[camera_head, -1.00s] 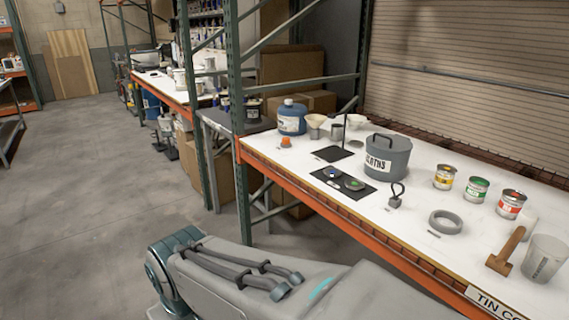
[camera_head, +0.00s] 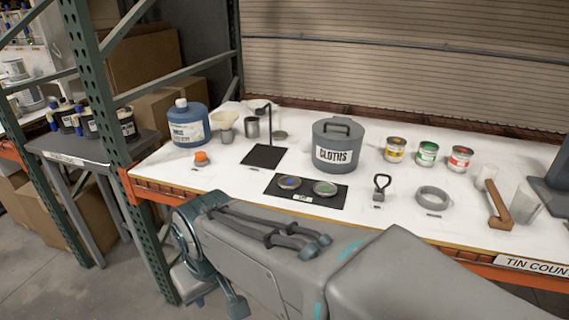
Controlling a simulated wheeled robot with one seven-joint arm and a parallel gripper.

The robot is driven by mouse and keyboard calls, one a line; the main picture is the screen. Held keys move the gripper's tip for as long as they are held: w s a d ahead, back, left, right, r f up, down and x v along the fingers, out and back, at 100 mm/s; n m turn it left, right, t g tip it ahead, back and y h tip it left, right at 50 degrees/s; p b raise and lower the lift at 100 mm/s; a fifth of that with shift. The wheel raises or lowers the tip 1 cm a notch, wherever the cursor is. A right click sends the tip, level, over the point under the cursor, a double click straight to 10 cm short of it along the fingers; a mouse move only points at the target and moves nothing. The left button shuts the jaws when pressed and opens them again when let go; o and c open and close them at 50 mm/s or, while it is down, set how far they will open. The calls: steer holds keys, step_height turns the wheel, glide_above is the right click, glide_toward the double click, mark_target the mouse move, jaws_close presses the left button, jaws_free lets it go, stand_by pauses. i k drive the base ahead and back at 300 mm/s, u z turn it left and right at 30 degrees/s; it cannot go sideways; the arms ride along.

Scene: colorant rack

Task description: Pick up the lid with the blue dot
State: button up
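The lid with the blue dot (camera_head: 289,183) lies on a black mat (camera_head: 330,199) near the front edge of the white counter. A second lid, with a green dot (camera_head: 325,188), lies just to its right on the same mat. My arm stretches across the lower part of the view, in front of the counter.
A grey cloths bin (camera_head: 336,146) stands behind the mat. A black square with an upright post (camera_head: 264,156) and a blue jug (camera_head: 187,124) are to the left. Paint tins (camera_head: 427,153), a grey ring (camera_head: 432,197) and a mallet (camera_head: 498,206) are right. A green rack post (camera_head: 95,90) rises at left.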

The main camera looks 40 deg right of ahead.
mark_target(287, 183)
steer(key=z, duration=1)
steer(key=i, duration=0.9)
steer(key=z, duration=0.9)
